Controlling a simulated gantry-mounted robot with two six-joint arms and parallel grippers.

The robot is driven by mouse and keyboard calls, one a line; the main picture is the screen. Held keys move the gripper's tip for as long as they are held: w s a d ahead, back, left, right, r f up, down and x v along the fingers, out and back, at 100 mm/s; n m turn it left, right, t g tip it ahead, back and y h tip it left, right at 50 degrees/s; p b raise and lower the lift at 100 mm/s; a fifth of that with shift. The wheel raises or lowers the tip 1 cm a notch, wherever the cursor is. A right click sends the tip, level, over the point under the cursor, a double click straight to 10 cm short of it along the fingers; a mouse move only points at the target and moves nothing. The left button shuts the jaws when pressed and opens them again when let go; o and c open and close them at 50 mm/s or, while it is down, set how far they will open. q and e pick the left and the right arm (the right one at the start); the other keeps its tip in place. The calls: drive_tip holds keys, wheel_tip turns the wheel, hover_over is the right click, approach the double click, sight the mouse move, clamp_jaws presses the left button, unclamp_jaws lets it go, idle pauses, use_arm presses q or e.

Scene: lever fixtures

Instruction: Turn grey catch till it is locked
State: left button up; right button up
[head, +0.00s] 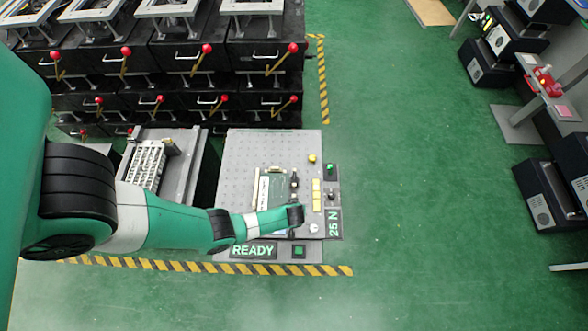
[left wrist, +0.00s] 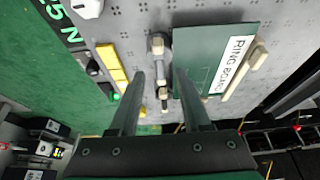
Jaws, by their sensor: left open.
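The grey catch (left wrist: 158,48) is a narrow metal bar with a bolt head at one end, beside the edge of the green ring board (left wrist: 215,62). In the head view the small dark catch (head: 294,183) stands right of the green board (head: 281,187), lying roughly along its edge. My left gripper (left wrist: 159,72) is open, one finger on each side of the catch in the picture. The fingers' height above it and any contact cannot be told. In the head view my left gripper (head: 296,212) is just below the catch, fingers hardly visible. My right gripper is out of view.
Yellow blocks (head: 316,190) and knobs lie right of the catch on the grey perforated plate (head: 240,150). A panel reads READY (head: 252,251) and another 25 N (head: 334,223). Rows of red-knobbed levers (head: 207,49) stand behind.

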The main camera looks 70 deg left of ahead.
use_arm(q)
drive_tip(key=b+x, duration=0.2)
drive_tip(key=x, duration=0.2)
drive_tip(key=shift+w+a+f, duration=0.1)
drive_tip(key=shift+f, duration=0.15)
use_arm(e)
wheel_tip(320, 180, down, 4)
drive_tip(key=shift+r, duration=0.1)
use_arm(q)
clamp_jaws()
